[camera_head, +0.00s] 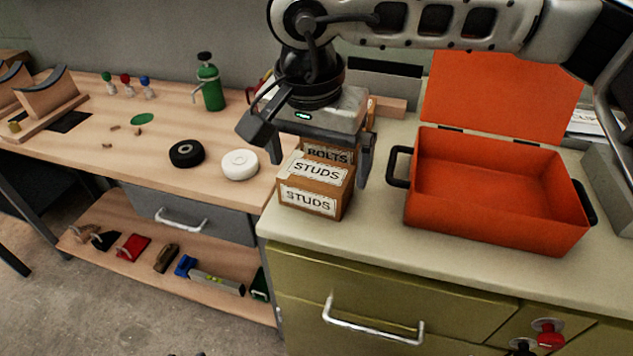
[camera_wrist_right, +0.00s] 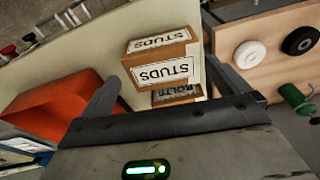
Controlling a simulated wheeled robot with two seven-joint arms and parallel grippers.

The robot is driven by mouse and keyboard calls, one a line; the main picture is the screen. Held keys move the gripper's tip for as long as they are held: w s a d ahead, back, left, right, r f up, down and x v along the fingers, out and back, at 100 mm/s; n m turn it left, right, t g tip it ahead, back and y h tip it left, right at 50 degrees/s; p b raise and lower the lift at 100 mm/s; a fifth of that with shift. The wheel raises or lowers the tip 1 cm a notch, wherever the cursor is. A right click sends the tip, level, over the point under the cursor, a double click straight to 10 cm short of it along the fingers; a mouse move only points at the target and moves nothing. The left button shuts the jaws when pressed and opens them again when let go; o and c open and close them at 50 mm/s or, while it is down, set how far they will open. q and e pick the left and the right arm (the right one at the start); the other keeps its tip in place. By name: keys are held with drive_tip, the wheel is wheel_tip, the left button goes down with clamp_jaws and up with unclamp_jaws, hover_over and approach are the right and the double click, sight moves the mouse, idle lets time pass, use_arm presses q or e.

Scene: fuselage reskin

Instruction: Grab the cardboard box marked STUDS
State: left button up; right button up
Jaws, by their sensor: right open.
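The cardboard box marked STUDS (camera_head: 314,184) stands on the pale counter near its left front corner. Another box, marked BOLTS (camera_head: 328,154), stands right behind it and is partly hidden. My right gripper (camera_head: 318,160) is open above and around the boxes, with one finger on each side. In the right wrist view the STUDS box (camera_wrist_right: 163,58) lies beyond the fingertips, between the lines of the two fingers, and the BOLTS box (camera_wrist_right: 178,94) shows nearer to the palm. I see no contact with the STUDS box. My left gripper is not in view.
An open orange toolbox (camera_head: 490,190) with a raised lid stands right of the boxes. On the wooden bench (camera_head: 90,150) at left are a black roll (camera_head: 186,153), a white roll (camera_head: 240,165) and a green bottle (camera_head: 210,84). The counter's front strip is clear.

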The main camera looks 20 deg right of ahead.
sight(316, 170)
drive_tip(key=f, duration=0.3)
drive_tip(key=w+f, duration=0.1)
drive_tip(key=f, duration=0.1)
drive_tip(key=shift+w+d+p, duration=0.1)
drive_tip(key=shift+d+p, duration=0.15)
drive_tip(key=shift+p, duration=0.1)
drive_tip(key=c, duration=1)
drive_tip(key=shift+c, duration=0.6)
drive_tip(key=shift+r, duration=0.15)
